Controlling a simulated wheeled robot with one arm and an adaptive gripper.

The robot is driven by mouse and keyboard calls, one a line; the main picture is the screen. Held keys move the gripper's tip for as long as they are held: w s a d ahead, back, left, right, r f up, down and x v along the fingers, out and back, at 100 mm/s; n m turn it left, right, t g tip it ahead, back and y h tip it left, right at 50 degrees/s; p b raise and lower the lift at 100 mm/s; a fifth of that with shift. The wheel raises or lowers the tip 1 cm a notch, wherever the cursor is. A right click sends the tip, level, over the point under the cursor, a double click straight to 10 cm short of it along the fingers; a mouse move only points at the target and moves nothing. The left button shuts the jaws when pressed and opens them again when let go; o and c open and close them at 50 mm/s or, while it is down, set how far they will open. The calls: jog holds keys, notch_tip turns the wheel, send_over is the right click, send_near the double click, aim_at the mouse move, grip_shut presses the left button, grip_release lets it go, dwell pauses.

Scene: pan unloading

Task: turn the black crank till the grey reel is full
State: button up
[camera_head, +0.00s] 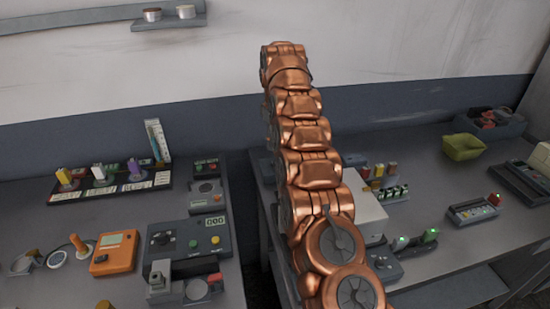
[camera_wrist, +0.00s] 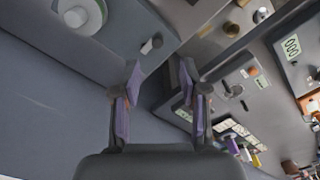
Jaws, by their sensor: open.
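My gripper (camera_wrist: 160,72) shows in the wrist view with its two purple-padded fingers spread apart and nothing between them. In the head view my copper arm rises through the middle and the gripper cannot be made out. I cannot identify the black crank for sure; my arm hides part of the right bench.
The left bench holds a counter box (camera_head: 190,244), an orange meter (camera_head: 114,252) and a rack of coloured pieces (camera_head: 120,182). The right bench holds a yellow-green bin (camera_head: 463,147) and a small device (camera_head: 474,211). A wall shelf (camera_head: 172,23) is at the upper left.

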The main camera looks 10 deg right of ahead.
aim_at(274, 163)
jog(key=shift+w+f, duration=0.15)
jog(key=shift+f, duration=0.1)
jog(key=shift+f, duration=0.15)
jog(key=shift+f+p, duration=1.35)
jog(key=shift+f, duration=2.2)
grip_shut()
